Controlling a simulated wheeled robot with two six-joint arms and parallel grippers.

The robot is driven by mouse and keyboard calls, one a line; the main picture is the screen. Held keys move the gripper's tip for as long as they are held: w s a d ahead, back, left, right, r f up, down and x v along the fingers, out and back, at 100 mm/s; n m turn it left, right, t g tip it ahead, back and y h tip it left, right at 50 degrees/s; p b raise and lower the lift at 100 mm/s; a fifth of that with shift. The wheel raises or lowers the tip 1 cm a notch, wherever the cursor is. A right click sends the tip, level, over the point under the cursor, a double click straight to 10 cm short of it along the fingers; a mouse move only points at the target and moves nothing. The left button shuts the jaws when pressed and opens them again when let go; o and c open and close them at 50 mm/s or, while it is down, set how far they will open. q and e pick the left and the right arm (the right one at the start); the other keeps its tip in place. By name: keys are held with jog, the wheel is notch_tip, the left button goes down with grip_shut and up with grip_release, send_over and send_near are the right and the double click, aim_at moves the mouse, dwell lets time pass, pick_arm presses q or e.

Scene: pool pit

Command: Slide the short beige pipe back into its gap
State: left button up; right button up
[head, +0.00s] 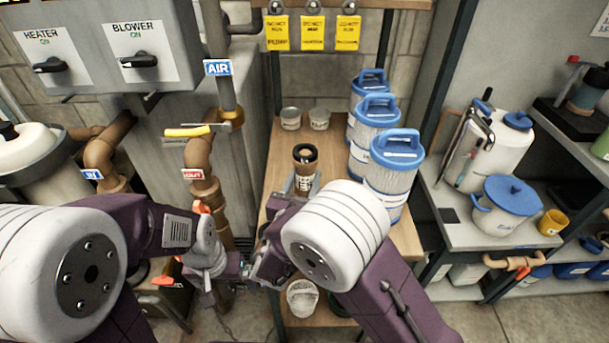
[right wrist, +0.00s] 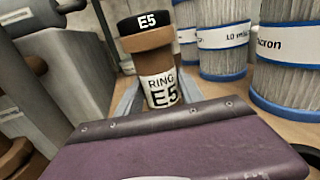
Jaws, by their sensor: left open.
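The gap is not clearly visible. My left gripper (head: 236,267) is open near the brown pipe run's lower part. A purple part of mine fills the lower right wrist view.
Brown pipes (head: 199,155) with a yellow-handled valve run down the left. Blue-topped filter cartridges (head: 396,165) stand right of the pipe piece. Small tins (head: 291,119) sit behind it. A shelf (head: 465,232) with pots stands right.

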aim_at(302, 174)
jog(key=c, duration=0.5)
jog(key=shift+r, duration=0.1)
jog(key=shift+r+p, duration=1.25)
jog(key=shift+r, duration=0.2)
jog(key=shift+f, duration=0.1)
